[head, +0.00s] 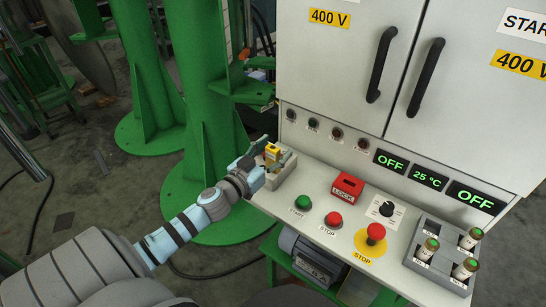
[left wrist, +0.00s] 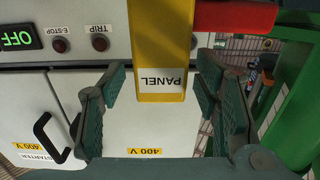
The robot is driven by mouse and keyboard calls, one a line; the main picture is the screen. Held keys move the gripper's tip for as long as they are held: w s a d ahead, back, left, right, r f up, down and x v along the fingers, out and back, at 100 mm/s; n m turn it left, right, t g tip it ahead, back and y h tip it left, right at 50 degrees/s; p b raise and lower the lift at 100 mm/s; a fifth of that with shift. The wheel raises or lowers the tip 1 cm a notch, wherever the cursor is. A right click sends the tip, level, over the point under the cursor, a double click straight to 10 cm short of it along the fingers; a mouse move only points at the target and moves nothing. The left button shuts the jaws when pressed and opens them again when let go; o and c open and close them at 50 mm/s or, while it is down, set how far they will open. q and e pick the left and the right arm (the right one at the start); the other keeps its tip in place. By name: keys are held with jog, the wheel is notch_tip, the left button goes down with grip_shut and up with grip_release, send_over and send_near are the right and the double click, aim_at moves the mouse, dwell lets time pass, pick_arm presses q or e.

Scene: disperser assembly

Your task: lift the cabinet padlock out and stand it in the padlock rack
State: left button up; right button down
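A yellow padlock (head: 272,152) is at the left end of the control panel, at a small grey holder (head: 282,176). In the left wrist view its yellow body (left wrist: 160,45) hangs into the picture from the top with a white label reading PANEL. My left gripper (left wrist: 160,95) is open, with one finger on each side of the yellow body. A gap shows on the left side; the right finger is very close, and contact cannot be told. In the head view the left gripper (head: 262,166) partly hides the holder. My right gripper is not in view.
A red LOCK box (head: 348,187) sits on the panel, right of the holder. START and STOP buttons, a knob and a red mushroom button (head: 375,233) stand nearby. A grey tray (head: 431,274) holds several green-capped cylinders. The cabinet doors (head: 345,50) rise behind; a green post (head: 205,100) stands left.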

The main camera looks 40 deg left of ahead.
pick_arm(q)
jog(key=c, duration=1.3)
grip_shut()
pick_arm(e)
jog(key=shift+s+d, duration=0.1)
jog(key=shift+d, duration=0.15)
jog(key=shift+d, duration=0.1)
